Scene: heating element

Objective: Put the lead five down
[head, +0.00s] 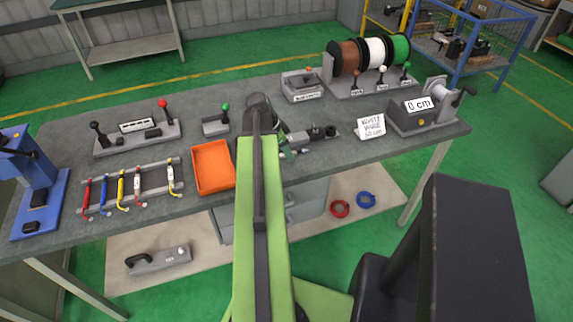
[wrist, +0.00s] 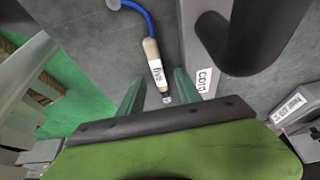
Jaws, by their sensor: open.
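In the wrist view the lead five (wrist: 153,62) is a cream grip with a white "five" label, a metal tip and a blue cable (wrist: 140,12). It appears to lie on the grey bench top. My gripper (wrist: 161,75) is open, with one green finger on each side of the lead's tip end. A visible gap separates the fingers from the lead. In the head view my gripper (head: 289,150) is low over the bench, right of the orange tray. My arm hides much of that spot, and I cannot make out lead five there.
A grey block labelled "cold" (wrist: 204,80) stands just right of the lead. The orange tray (head: 213,167) and a rack of coloured leads (head: 130,188) are left of my arm. Wire spools (head: 375,55) and a "0 cm" winder (head: 418,112) stand at the right.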

